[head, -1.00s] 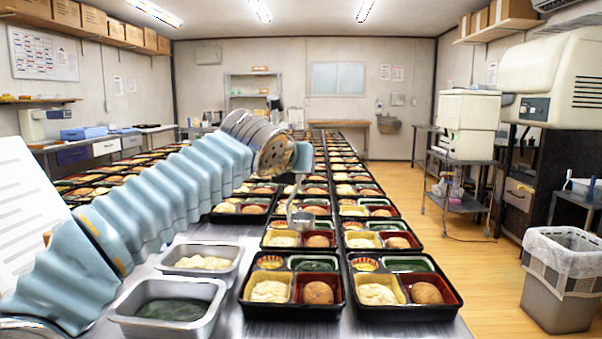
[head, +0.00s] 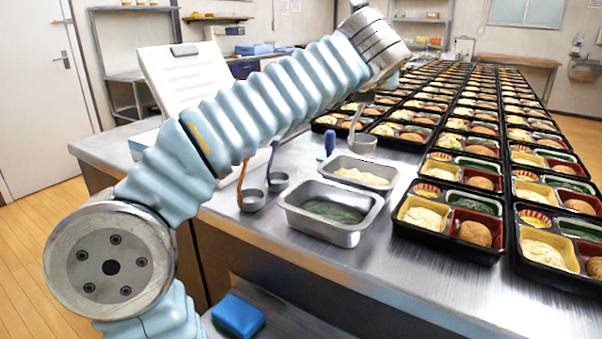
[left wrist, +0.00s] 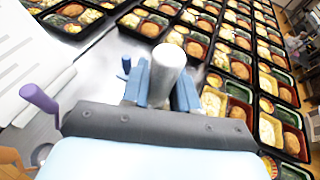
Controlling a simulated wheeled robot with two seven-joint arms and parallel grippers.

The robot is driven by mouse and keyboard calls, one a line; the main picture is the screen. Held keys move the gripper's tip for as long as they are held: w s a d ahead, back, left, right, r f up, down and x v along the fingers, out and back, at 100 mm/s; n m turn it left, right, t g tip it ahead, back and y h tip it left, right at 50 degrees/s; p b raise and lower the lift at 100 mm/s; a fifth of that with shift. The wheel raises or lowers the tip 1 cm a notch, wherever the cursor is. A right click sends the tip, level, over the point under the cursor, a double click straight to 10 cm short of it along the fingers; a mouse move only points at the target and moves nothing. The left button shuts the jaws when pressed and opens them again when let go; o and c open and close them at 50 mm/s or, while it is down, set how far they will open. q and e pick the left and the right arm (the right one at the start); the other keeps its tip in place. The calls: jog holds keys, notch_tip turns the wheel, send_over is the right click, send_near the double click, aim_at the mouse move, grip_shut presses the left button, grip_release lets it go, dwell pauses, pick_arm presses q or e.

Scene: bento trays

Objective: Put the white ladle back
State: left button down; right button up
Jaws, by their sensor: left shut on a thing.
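My left gripper (left wrist: 160,92) is shut on the white ladle, whose pale round handle (left wrist: 168,65) stands between the blue fingers in the left wrist view. In the head view the ladle's metal bowl (head: 363,142) hangs below my left wrist, beside the bento trays and behind the steel pans. Its handle and the fingers are mostly hidden there by the wrist. An orange-handled ladle (head: 251,200) and a purple-handled ladle (head: 278,181) are at the counter's left part. A blue handle (head: 329,142) stands behind the pans. My right gripper is not in view.
A steel pan with green food (head: 292,211) and one with pale food (head: 340,171) stand on the steel counter (head: 340,268). Rows of filled bento trays (head: 398,225) cover its right side. A white sheet or panel (head: 160,66) stands at the back left.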

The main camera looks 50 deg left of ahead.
pick_arm(q)
jog(key=s+a+r+n+g+y, duration=0.2)
jog(key=s+a+n+g+y, duration=0.3)
jog(key=s, duration=0.5)
jog(key=w+a+f+h+b, duration=0.1)
jog(key=w+a+f+b, duration=0.1)
jog(key=w+a+f, duration=0.6)
jog(key=a+f, duration=0.4)
jog(key=shift+w+f, duration=0.3)
jog(key=shift+b, duration=0.3)
jog(key=c, duration=0.9)
grip_release()
jog(key=shift+f, duration=0.1)
jog(key=shift+o, duration=0.2)
